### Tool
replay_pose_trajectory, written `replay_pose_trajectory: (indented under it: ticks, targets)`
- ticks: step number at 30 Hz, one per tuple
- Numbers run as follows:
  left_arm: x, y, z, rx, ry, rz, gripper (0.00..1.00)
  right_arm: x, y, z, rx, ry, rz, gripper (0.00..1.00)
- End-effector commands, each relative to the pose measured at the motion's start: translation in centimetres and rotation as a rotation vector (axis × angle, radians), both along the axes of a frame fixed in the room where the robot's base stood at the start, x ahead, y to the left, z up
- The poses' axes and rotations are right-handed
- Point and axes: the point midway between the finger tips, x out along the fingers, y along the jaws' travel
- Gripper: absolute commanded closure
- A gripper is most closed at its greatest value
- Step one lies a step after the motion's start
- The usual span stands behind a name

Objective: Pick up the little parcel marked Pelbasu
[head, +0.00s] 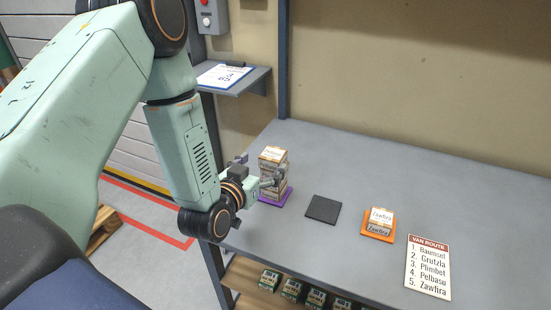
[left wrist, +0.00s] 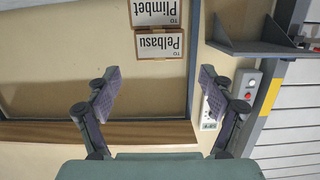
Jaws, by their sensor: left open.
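A stack of small brown parcels with white labels (head: 273,155) stands on a purple mat (head: 275,199) near the left of the table. In the left wrist view, which is upside down, the parcel marked Pelbasu (left wrist: 159,44) is on top, with one marked Plimbet (left wrist: 157,15) beneath it. Labels lower in the stack are not legible. My left gripper (head: 261,169) is open at the stack's near side. In the left wrist view its fingers (left wrist: 155,77) are spread wide with nothing between them, and the Pelbasu parcel lies beyond their tips. My right gripper is not in view.
A bare dark mat (head: 323,209) lies right of the stack. Further right, a Zawfira parcel (head: 381,217) sits on an orange mat (head: 370,236), beside a van route sign (head: 428,267). A wall shelf (head: 253,79) holds a clipboard. Several boxes (head: 292,288) stand on a lower shelf.

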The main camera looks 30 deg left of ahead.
Motion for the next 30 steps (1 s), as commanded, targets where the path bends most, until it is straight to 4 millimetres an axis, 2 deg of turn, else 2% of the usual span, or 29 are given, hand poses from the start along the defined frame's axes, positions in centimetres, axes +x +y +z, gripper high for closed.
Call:
replay_pose_trajectory:
  ticks: [15,25,30]
  targets:
    - [6.3,-0.1,-1.4,-0.003,-0.002,-0.004,0.18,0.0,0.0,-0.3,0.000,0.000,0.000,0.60]
    - [7.0,0.0,-1.5,-0.005,0.000,-0.002,0.18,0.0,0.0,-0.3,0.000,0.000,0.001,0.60]
    - [7.0,0.0,-1.5,-0.005,0.000,-0.002,0.32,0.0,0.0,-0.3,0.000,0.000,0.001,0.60]
